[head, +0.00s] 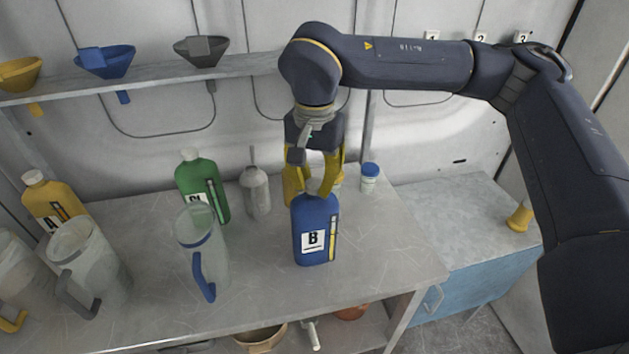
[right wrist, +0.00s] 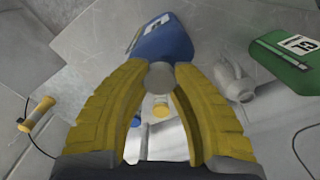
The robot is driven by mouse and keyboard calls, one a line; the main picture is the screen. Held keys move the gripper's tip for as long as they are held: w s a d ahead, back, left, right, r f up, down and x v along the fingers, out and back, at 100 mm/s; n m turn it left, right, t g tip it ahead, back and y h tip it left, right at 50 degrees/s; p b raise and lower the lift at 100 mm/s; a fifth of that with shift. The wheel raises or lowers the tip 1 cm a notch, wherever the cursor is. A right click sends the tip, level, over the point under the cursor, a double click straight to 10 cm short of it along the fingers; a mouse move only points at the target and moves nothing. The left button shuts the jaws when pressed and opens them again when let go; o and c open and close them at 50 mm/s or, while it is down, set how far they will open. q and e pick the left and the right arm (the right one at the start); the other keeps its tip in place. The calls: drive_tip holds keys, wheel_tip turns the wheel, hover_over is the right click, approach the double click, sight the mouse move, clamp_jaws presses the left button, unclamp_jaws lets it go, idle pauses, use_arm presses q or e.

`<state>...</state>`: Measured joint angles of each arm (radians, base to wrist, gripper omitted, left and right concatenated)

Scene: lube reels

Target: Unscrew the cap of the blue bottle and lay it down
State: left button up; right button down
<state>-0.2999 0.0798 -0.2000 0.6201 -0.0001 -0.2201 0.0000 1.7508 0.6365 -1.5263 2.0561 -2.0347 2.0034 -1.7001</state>
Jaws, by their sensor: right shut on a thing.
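The blue bottle (head: 314,228) with a "B" label stands upright on the grey bench, right of centre. My right gripper (head: 312,186) points down over its top, with yellow fingers on either side of the cap. In the right wrist view the round grey cap (right wrist: 159,80) sits between the tips of my right gripper (right wrist: 160,70), which is shut on it. The blue bottle (right wrist: 164,42) lies right behind it there. The cap is at the bottle's mouth; the neck is hidden, so I cannot tell how loose it is. My left gripper is not in view.
A green bottle (head: 195,178), a grey oil can (head: 257,194) and a blue-handled jug (head: 205,258) stand left of the blue bottle. A small blue-lidded jar (head: 370,178) stands behind right. The bench (head: 385,245) is bare to the right and front.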

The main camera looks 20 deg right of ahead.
drive_tip(key=n, duration=0.4)
drive_tip(key=shift+n, duration=0.6)
drive_tip(key=n, duration=0.4)
drive_tip(key=shift+f+n, duration=0.1)
drive_tip(key=shift+n, duration=0.2)
drive_tip(key=shift+r, duration=0.3)
drive_tip(key=shift+r, duration=1)
drive_tip(key=shift+r, duration=0.1)
